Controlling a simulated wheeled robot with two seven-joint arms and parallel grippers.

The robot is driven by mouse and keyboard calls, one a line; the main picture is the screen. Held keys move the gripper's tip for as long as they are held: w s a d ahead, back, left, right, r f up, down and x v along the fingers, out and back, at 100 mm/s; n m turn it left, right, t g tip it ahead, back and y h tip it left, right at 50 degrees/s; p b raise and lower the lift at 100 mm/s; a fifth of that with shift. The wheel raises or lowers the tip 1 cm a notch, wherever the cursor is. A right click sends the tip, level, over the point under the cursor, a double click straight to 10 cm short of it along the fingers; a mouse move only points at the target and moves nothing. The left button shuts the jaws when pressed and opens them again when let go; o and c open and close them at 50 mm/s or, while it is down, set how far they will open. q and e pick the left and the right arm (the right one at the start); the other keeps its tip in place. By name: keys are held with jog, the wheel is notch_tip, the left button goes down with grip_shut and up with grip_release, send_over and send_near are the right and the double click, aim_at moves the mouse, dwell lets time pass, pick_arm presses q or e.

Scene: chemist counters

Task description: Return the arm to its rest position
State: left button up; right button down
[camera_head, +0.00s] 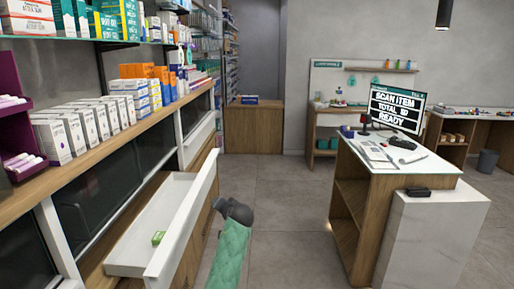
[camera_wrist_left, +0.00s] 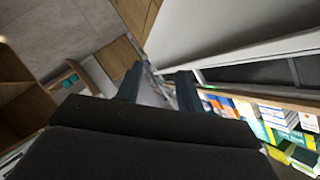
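My arm in a green sleeve rises from the bottom middle of the head view, just right of the open drawer front. It ends there in a dark joint, and no gripper fingers show in that view. In the left wrist view my left gripper (camera_wrist_left: 158,86) has its two dark fingers apart, with nothing held between them. My right gripper is in neither view.
A white drawer (camera_head: 187,233) stands open under the left shelves, with a small green box (camera_head: 158,238) inside. A checkout counter (camera_head: 350,190) with a screen (camera_head: 397,107) stands at the right. The floor (camera_head: 275,185) between is clear.

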pick_arm(q)
jog(key=s+d+f+n+g+h, duration=0.1)
jog(key=s+f+g+h, duration=0.25)
jog(key=s+f, duration=1.05)
jog(key=s+d+f+n+g+h, duration=0.15)
jog(key=s+f+h, duration=0.25)
jog(key=s+f, duration=1.05)
jog(key=s+a+f+g, duration=0.1)
jog(key=s+f+g, duration=0.1)
jog(key=s+f, duration=0.6)
jog(key=s+a+f+g, duration=0.2)
jog(key=s+f, duration=0.7)
jog(key=s, duration=0.7)
jog(key=s+a+f+g, duration=0.2)
jog(key=s+f, duration=0.7)
jog(key=s, duration=0.3)
jog(key=shift+s+a+f, duration=0.15)
jog(key=shift+s+a, duration=0.1)
jog(key=shift+s, duration=0.05)
